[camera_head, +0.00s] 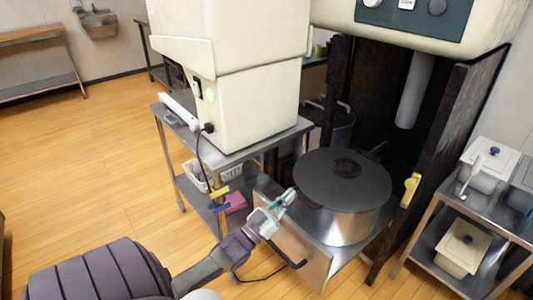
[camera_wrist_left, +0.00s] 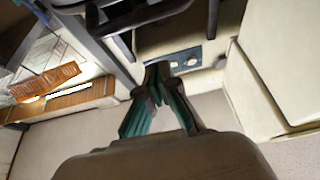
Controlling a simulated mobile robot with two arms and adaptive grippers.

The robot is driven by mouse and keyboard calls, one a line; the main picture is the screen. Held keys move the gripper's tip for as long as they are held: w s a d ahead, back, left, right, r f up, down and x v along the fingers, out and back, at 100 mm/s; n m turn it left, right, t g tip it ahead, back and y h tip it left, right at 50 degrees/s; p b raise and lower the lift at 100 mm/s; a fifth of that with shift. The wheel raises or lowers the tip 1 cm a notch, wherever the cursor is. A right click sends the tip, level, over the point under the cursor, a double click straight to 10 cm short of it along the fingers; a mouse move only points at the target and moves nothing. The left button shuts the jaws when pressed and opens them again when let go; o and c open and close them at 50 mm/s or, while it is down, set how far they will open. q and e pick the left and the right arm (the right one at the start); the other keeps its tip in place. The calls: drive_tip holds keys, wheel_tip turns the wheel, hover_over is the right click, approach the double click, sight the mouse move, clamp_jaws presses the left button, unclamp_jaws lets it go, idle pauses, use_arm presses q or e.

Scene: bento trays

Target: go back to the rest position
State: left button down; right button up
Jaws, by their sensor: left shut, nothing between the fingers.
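My left arm comes in from the bottom left of the head view. My left gripper (camera_head: 284,198) is shut and empty, with teal pads on its fingers. It is in front of the large steel pot with a dark round lid (camera_head: 343,178), near the pot's left side. I cannot tell whether it touches the pot. In the left wrist view the fingers of the left gripper (camera_wrist_left: 158,75) come together at the tips with nothing between them. My right gripper is not in view.
A metal cart (camera_head: 228,158) carries a big cream machine (camera_head: 235,60) left of the pot. A steel side table (camera_head: 487,212) with white containers stands at right. A dark panel (camera_head: 440,150) rises behind the pot. The wooden floor (camera_head: 75,150) at left is clear.

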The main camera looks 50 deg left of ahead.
use_arm(q)
drive_tip(key=v, duration=0.7)
drive_tip(key=shift+s+f, duration=0.2)
drive_tip(key=shift+f, duration=0.3)
